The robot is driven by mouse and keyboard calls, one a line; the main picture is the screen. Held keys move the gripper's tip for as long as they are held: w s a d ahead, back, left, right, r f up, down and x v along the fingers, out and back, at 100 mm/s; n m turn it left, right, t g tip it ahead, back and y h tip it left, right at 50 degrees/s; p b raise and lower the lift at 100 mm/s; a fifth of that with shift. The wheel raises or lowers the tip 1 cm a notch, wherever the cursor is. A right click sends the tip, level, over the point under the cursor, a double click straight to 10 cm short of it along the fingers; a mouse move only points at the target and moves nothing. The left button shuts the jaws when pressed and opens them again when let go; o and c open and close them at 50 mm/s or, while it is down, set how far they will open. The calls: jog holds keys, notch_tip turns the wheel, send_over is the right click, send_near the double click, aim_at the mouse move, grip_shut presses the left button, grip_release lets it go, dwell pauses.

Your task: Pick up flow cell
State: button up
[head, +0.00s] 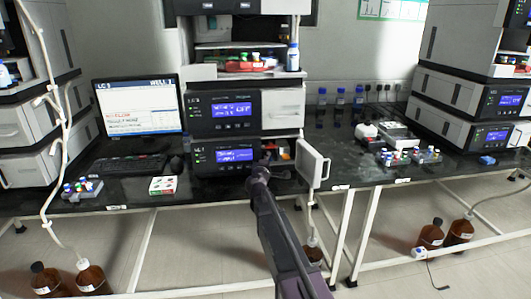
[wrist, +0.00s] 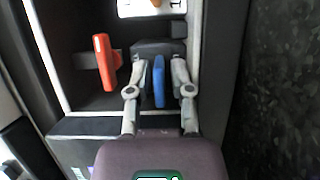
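In the wrist view a dark block (wrist: 158,48) with an upright blue handle (wrist: 158,82) sits inside an open instrument compartment; it looks like the flow cell, though no label shows. My gripper (wrist: 158,72) is open, with one finger on each side of the blue handle and a small gap visible on both sides. The fingertips are close to the block's front; I cannot tell whether they touch it. In the head view my gripper (head: 262,172) is at the lower LC 3 module (head: 222,157), and my arm hides much of the opening.
A red-orange handle (wrist: 104,62) stands close left of the blue one. The compartment wall is close on the right. The module's white door (head: 312,163) stands open to the right of my arm. A small box (head: 163,186) and vial rack (head: 82,188) lie on the bench leftward.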

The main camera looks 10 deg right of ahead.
jog(key=shift+c, duration=0.2)
grip_shut()
jog(key=shift+r, duration=0.15)
jog(key=shift+r+p, duration=0.15)
jog(key=shift+p, duration=0.15)
jog(key=s, duration=1.8)
jog(key=shift+r, duration=0.1)
